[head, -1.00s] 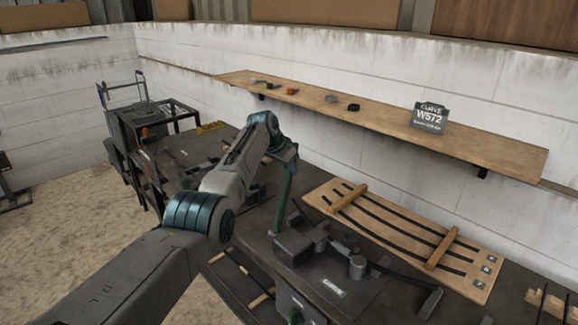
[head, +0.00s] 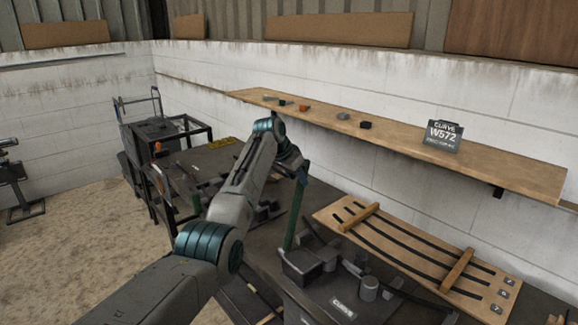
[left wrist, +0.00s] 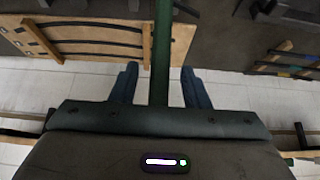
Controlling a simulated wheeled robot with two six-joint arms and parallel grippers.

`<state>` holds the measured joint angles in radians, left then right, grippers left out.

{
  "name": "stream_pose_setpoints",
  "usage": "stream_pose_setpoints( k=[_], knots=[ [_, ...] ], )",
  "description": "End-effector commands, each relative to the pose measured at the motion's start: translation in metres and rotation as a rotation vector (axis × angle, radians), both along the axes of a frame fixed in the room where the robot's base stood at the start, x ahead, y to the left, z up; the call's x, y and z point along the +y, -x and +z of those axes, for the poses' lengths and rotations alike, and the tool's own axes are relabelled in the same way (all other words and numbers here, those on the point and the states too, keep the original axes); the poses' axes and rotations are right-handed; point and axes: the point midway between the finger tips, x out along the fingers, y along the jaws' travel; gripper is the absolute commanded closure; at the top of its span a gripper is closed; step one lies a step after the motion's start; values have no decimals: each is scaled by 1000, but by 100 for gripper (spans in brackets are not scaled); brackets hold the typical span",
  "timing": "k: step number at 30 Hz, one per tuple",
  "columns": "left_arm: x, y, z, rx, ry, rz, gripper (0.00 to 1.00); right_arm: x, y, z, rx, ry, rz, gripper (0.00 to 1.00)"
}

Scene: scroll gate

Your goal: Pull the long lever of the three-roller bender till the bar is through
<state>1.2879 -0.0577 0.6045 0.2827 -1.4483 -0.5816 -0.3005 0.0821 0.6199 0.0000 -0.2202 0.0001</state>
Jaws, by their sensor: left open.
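The bender (head: 343,303) stands on the dark bench, with a dark block and short round rollers (head: 369,288) on its plate. Its long green lever (head: 296,218) rises steeply to my left gripper (head: 303,172). In the left wrist view the lever (left wrist: 162,40) runs between the two blue-grey fingers of my left gripper (left wrist: 157,78), with a gap on each side. The left gripper is open around the lever, not clamped. A dark bar (head: 398,289) seems to extend right from the rollers; how far it is through I cannot tell. My right gripper is not in view.
A wooden board with dark curved strips (head: 405,242) lies behind the bender. A wall shelf (head: 400,137) holds small blocks and a W572 sign (head: 443,135). A black frame cart (head: 170,150) stands at the left. Sandy floor (head: 80,225) lies open at left.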

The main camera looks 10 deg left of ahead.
Motion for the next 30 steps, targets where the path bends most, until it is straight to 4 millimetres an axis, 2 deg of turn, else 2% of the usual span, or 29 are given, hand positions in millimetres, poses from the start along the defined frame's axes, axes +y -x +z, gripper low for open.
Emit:
stream_pose_setpoints(
  k=[1, 9, 16, 25, 28, 30],
  knots=[
    [4, 3, 6, -7, 0, 0, 58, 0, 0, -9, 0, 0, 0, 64],
    [17, 22, 47, -5, 0, -1, 58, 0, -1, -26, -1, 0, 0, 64],
    [21, 28, 60, -2, 0, 0, 58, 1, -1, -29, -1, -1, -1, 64],
    [21, 28, 58, -1, -1, 1, 58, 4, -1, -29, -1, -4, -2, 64],
    [25, 31, 41, 7, -1, 15, 58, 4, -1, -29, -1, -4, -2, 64],
    [30, 36, 16, 17, -3, 36, 58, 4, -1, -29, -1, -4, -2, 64]
  ],
)
